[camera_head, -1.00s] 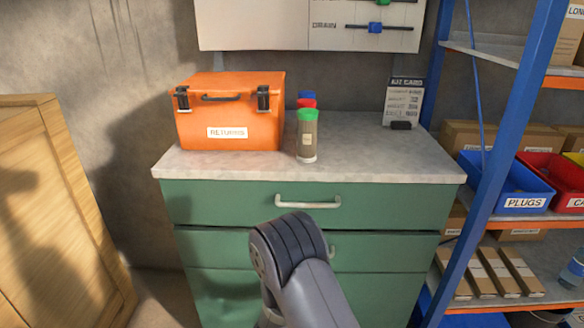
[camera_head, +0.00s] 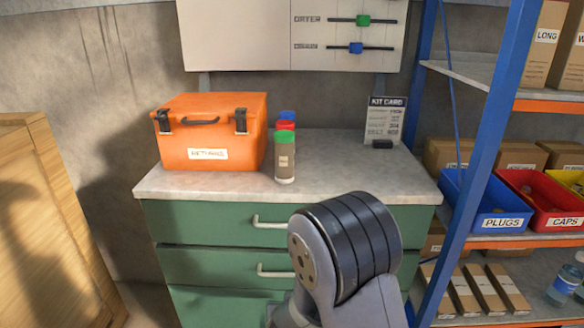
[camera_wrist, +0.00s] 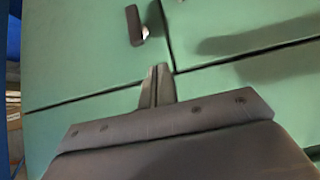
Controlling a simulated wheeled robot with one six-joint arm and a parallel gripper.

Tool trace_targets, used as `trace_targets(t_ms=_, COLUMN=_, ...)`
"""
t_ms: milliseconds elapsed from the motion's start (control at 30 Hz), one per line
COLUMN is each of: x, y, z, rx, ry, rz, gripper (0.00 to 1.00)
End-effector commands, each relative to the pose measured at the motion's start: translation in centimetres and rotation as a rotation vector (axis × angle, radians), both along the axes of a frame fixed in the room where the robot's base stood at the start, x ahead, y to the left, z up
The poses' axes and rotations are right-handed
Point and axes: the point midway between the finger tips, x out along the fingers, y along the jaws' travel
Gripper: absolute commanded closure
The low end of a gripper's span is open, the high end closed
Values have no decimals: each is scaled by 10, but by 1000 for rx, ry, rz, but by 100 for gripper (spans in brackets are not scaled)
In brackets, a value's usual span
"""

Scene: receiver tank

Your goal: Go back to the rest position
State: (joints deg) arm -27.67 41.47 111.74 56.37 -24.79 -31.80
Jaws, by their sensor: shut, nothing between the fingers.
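My gripper (camera_wrist: 158,84) shows in the wrist view with its two fingers together and nothing between them. It is in front of the green drawer cabinet (camera_wrist: 90,65), near the gaps between the drawer fronts. Whether the fingertips touch the cabinet, I cannot tell. A drawer handle (camera_wrist: 137,25) is beyond the fingers at the top. In the head view my arm rises in front of the cabinet (camera_head: 205,222), and the gripper itself is hidden there.
On the countertop (camera_head: 345,175) stand an orange returns case (camera_head: 210,132), a bottle with a green cap (camera_head: 285,158) with red and blue caps behind it, and a kit card (camera_head: 384,120). Shelving with a blue post (camera_head: 490,150) is right; a wooden crate (camera_head: 45,220) is left.

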Motion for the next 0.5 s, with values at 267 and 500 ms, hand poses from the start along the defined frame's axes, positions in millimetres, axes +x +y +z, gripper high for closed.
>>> trace_targets(t_ms=267, x=-12, y=0, z=11, rx=-1, ry=0, rz=0, gripper=100)
trace_targets(t_ms=500, x=-12, y=0, z=10, rx=-2, ry=1, rz=1, gripper=100)
